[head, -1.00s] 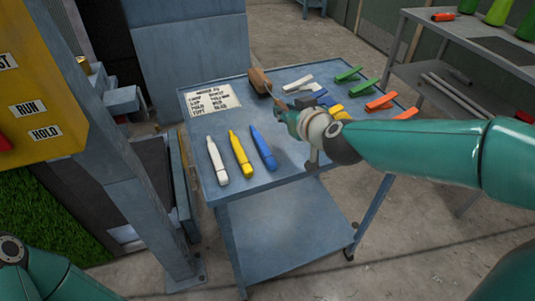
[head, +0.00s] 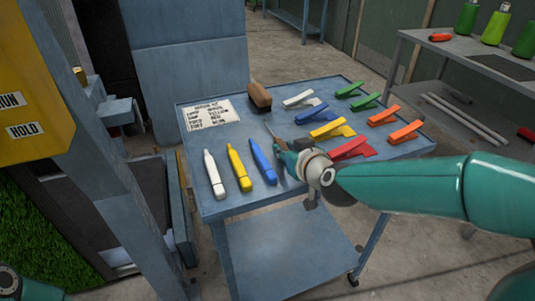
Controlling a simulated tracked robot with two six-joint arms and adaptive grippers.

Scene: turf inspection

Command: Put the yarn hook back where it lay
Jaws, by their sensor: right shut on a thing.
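My right gripper (head: 279,145) is over the middle of the blue cart top, seen mostly from behind. It is shut on the yarn hook (head: 268,129), of which only a thin grey shaft shows, pointing up and left past the fingers. The rest of the hook is hidden by the gripper. Whether the hook touches the cart top I cannot tell. My left gripper is out of view.
The cart top (head: 290,200) holds a lettered card (head: 210,113), a brown block (head: 260,97), white, yellow and blue markers (head: 262,162) left of the gripper, and several coloured clips (head: 350,150) to the right.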

